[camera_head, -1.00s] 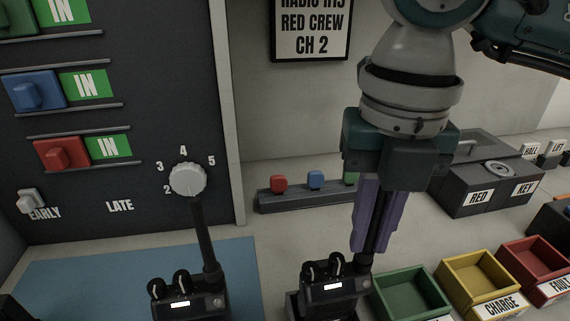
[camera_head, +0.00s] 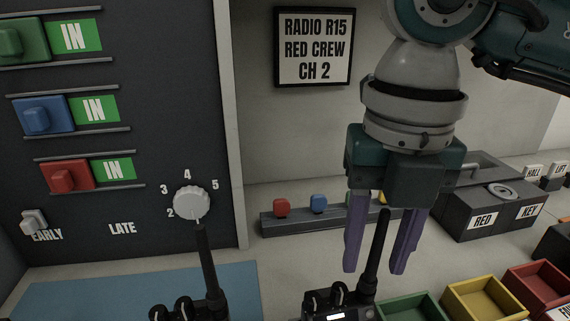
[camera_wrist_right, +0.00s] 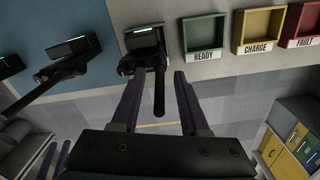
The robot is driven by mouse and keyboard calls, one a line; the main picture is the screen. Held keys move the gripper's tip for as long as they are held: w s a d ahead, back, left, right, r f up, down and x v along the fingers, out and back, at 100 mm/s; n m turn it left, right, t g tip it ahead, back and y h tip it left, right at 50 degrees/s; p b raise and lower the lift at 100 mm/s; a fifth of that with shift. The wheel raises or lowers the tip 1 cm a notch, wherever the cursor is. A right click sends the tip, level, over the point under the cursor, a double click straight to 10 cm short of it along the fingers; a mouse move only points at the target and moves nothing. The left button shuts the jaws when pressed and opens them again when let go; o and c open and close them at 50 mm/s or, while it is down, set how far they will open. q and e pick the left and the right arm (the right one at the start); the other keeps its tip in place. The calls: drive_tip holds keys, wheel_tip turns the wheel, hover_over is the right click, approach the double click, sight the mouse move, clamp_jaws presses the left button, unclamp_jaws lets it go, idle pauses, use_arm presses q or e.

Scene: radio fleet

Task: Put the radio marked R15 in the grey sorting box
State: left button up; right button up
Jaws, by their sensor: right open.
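A black radio (camera_head: 340,310) with a tall antenna stands at the bottom of the head view; it also shows in the right wrist view (camera_wrist_right: 143,42). My right gripper (camera_head: 378,268) is open, its purple fingers apart with the antenna between them, above the radio body. It also shows in the right wrist view (camera_wrist_right: 157,80). A second black radio (camera_head: 188,310) is on the blue mat to the left. No number is readable on either radio. I cannot pick out a grey sorting box. Purple bars at the lower left of the wrist view may be my left gripper (camera_wrist_right: 52,158).
A wall sign (camera_head: 315,47) reads RADIO R15, RED CREW, CH 2. Green (camera_head: 405,300), yellow (camera_head: 487,297) and red (camera_head: 540,283) trays stand at the right. Behind is a dark box (camera_head: 483,218) labelled RED and KEY. A dark panel (camera_head: 130,180) with a dial (camera_head: 192,203) rises at left.

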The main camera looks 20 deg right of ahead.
wheel_tip(320, 180, up, 11)
drive_tip(key=shift+b, duration=0.3)
